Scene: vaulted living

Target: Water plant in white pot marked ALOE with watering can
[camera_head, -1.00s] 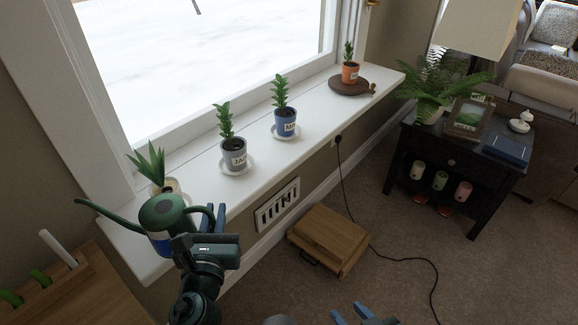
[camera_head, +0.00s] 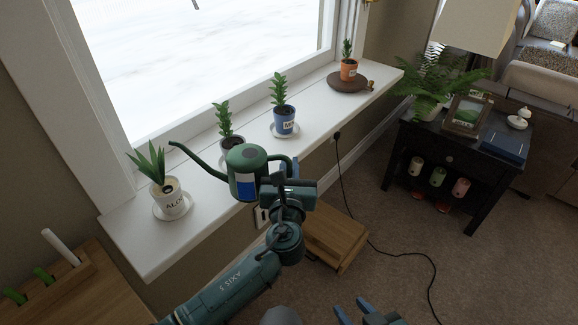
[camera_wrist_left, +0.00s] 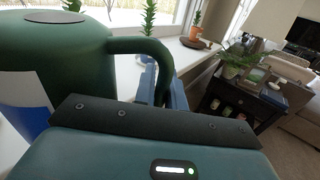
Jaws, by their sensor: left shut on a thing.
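The white pot marked ALOE (camera_head: 172,201) stands on a saucer at the left end of the windowsill, with a spiky green plant in it. My left gripper (camera_head: 282,176) is shut on the handle of the green watering can (camera_head: 246,163). It holds the can upright, to the right of the ALOE pot. The can's spout points left, its tip above and a little right of the aloe. In the left wrist view the can (camera_wrist_left: 60,60) fills the left side, its handle between my fingers. My right gripper (camera_head: 358,308) shows blue fingertips, spread apart, at the bottom edge.
A grey pot (camera_head: 232,146), partly behind the can, a blue pot (camera_head: 284,120) and an orange pot (camera_head: 348,69) stand along the windowsill (camera_head: 205,200). A wooden box (camera_head: 335,238) lies on the carpet below. A black side table (camera_head: 455,160) stands at right.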

